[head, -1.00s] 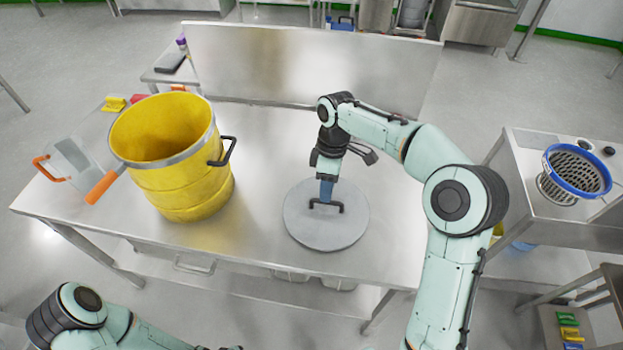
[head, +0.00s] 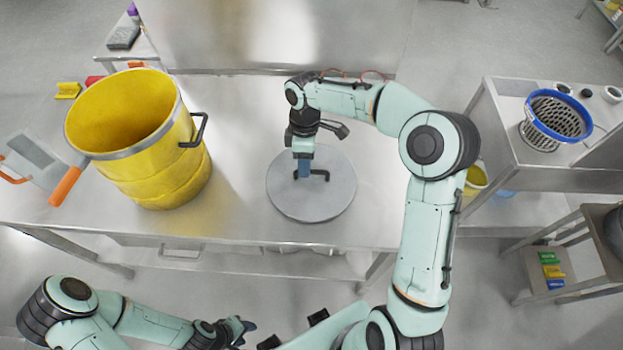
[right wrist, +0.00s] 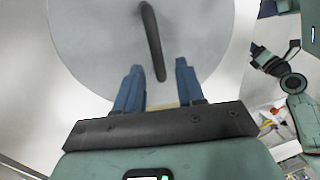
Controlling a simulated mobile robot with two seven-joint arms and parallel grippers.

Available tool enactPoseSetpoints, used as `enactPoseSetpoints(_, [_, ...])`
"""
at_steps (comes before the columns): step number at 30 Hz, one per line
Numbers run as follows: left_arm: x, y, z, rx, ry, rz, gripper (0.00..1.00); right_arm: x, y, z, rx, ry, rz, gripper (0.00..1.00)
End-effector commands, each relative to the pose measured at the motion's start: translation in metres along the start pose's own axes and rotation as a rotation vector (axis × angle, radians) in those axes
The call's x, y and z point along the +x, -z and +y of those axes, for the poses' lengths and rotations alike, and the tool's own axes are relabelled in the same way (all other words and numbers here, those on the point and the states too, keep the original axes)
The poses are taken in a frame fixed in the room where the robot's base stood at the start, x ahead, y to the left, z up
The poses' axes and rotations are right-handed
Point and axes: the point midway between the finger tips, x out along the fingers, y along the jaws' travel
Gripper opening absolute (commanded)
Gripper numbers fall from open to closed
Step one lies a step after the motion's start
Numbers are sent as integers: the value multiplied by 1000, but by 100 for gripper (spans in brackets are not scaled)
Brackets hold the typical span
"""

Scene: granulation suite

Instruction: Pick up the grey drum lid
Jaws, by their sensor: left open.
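The grey drum lid (head: 312,205) lies flat on the steel table, with a dark bar handle (head: 321,175) on top. The lid (right wrist: 95,40) fills the upper part of the right wrist view, where its handle (right wrist: 150,28) runs down toward the fingers. My right gripper (head: 303,172) points down at the handle. In the right wrist view its blue fingers (right wrist: 159,67) are apart, with the handle's near end between them and no clear contact. My left gripper (head: 246,328) is open and empty, low in the head view, away from the lid.
A yellow drum (head: 150,170), open at the top, stands left of the lid with a dark side handle. A side bench (head: 505,105) holds a blue-rimmed basket (head: 556,120). Table around the lid is clear.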

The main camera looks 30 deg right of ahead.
Motion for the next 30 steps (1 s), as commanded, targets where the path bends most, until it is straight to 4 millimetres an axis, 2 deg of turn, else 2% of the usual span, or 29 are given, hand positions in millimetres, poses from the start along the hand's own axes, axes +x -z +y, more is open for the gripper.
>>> enactPoseSetpoints(1, [1,0,-1,0,0,-1,45,11,-1,0,1,4,-3,39])
enactPoseSetpoints(6, [4,-2,-2,-1,1,-2,45,33,-1,0,1,3,-2,39])
enactPoseSetpoints(15, [4,-2,-2,-1,1,-2,45,36,0,1,1,-1,0,39])
enactPoseSetpoints(17, [4,-2,-2,-1,1,-2,45,36,0,1,1,-1,0,19])
enactPoseSetpoints(18, [4,-2,-2,-1,1,-3,45,36,0,1,1,-1,0,6])
enactPoseSetpoints(19, [4,-2,-2,-1,1,-2,45,36,0,1,1,-1,0,0])
enactPoseSetpoints(30, [3,-2,-2,-1,1,-2,45,32,0,0,1,-2,0,0])
